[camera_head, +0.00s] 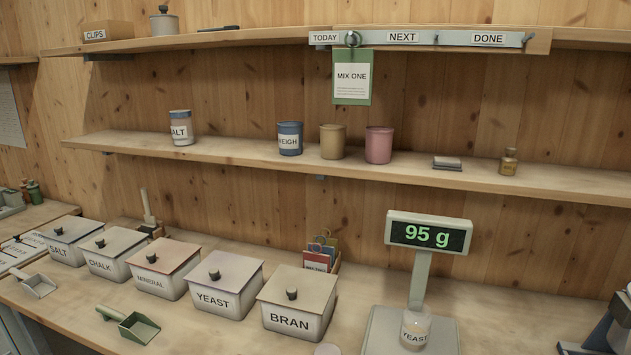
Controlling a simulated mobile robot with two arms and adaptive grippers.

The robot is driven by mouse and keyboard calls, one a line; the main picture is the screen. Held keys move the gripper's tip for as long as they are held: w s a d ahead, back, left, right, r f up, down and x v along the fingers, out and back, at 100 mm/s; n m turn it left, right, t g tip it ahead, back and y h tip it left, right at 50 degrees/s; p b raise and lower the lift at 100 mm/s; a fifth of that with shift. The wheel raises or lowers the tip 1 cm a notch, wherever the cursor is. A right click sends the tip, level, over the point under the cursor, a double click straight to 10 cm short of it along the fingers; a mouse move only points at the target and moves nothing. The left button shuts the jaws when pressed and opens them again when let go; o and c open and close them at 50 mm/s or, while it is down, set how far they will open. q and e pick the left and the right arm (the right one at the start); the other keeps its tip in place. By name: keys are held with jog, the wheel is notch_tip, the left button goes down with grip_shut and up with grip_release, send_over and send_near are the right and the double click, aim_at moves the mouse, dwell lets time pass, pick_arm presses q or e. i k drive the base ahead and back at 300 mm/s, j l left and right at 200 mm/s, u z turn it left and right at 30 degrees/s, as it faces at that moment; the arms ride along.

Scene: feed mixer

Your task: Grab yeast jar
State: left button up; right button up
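The yeast jar (415,328) is a small clear jar with pale contents and a label reading YEAST. It stands upright on the pan of the scale (381,330), whose raised display reads 95 g. My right gripper (598,335) shows only in part, as dark pieces at the lower right edge. It is apart from the jar, to its right, and I cannot tell how its fingers stand. My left gripper is not in view. A lidded bin (223,284) also labelled YEAST stands left of the scale.
Lidded bins for salt, chalk, mineral and bran (298,301) line the bench left of the scale. A green scoop (135,325) lies in front of them. The shelf (250,151) above holds cups and jars. The bench right of the scale is mostly clear.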

aim_at(417, 319)
jog(key=j, duration=0.65)
jog(key=k+j+z, duration=0.15)
jog(key=j, duration=0.5)
